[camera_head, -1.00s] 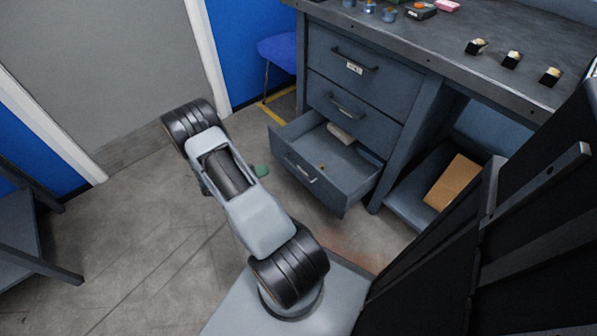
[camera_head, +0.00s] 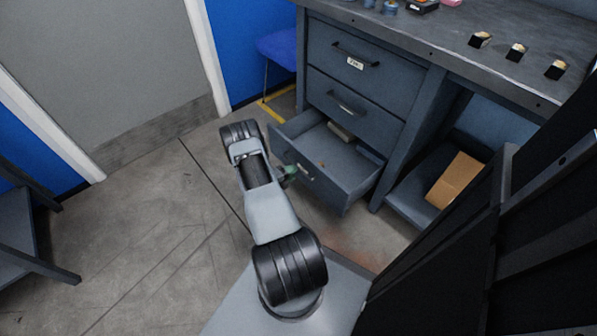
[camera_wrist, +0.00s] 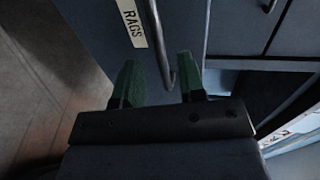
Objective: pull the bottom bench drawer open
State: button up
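The bottom bench drawer (camera_head: 325,187) stands pulled well out of the bench, with a pale roll-like item (camera_head: 341,132) inside. Its front has a bar handle (camera_head: 305,172). My gripper (camera_head: 290,173) is beside the left part of this front, partly hidden by my arm in the head view. In the wrist view, the two green fingers of my gripper (camera_wrist: 158,80) are apart. A handle bar (camera_wrist: 158,40) runs down between them, closer to the right finger, with a gap to the left one. A label reading RAGS (camera_wrist: 132,22) is next to the handle.
Two shut drawers, the middle one (camera_head: 350,112) and the top one (camera_head: 365,70), are above. A low shelf with a brown box (camera_head: 455,180) is at right. Small items line the bench top (camera_head: 450,35). Floor left of my arm (camera_head: 150,230) is clear.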

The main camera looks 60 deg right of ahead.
jog(key=shift+b+x, duration=0.45)
jog(key=shift+x, duration=1.8)
jog(key=shift+r, duration=0.1)
grip_shut()
